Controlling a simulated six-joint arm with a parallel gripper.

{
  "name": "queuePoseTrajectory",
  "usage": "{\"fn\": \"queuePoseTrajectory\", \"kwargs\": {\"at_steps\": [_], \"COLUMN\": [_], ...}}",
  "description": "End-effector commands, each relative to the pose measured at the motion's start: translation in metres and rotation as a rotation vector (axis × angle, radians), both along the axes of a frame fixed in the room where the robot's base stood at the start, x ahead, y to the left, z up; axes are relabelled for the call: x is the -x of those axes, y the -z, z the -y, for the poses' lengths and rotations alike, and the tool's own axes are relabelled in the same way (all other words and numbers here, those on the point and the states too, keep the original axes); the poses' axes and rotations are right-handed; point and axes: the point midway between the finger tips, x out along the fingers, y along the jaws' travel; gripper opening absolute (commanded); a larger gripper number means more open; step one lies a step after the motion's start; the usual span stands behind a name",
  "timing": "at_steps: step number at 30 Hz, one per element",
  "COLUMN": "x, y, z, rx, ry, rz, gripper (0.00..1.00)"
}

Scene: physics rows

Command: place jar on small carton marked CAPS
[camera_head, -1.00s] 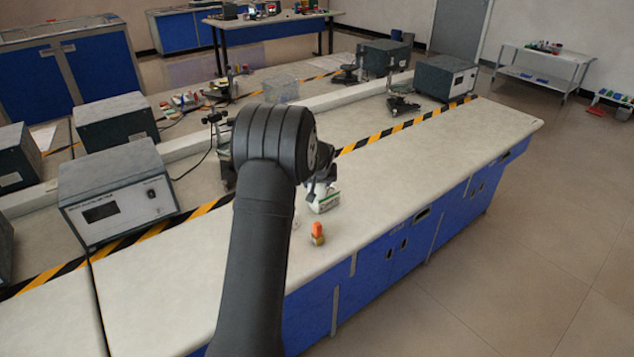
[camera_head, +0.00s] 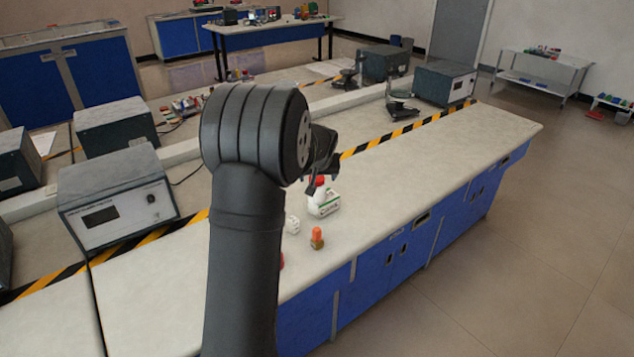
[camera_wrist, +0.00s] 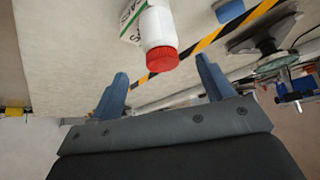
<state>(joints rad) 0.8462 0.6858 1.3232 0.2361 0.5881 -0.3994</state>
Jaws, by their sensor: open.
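The jar is white with a red lid; it shows in the wrist view (camera_wrist: 160,35) and, by its lid, in the head view (camera_head: 319,181). It appears upright on top of the small white-and-green carton (camera_head: 325,208), whose partly covered lettering shows in the wrist view (camera_wrist: 129,22). The exact contact under the jar is hard to see. My gripper (camera_wrist: 160,70) is open and empty. Its two blue-grey fingers are spread to either side of the lid in the wrist view, apart from the jar. In the head view my gripper (camera_head: 312,184) is close behind and above the jar.
A small orange-topped bottle (camera_head: 317,238) and a small white item (camera_head: 292,224) stand in front of the carton. A red object is partly hidden by my arm. A grey instrument box (camera_head: 118,198) stands left. The bench to the right of the carton is clear.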

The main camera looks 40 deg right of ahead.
Motion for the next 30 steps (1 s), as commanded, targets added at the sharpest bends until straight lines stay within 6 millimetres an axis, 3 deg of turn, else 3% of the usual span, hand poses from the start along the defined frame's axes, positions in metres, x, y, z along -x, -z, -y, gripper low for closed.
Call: {"fn": "queuePoseTrajectory", "kwargs": {"at_steps": [6,19,23,30], "x": [0.011,0.012,0.01,-0.005], "y": [-0.02,-0.023,-0.018,0.011], "z": [-0.007,-0.009,-0.007,0.003], "rx": [0.0,-0.001,-0.002,-0.003], "ry": [0.0,0.0,-0.001,-0.001], "rz": [0.0,-0.001,-0.001,-0.003], "gripper": [0.74,0.74,0.74,0.74]}}
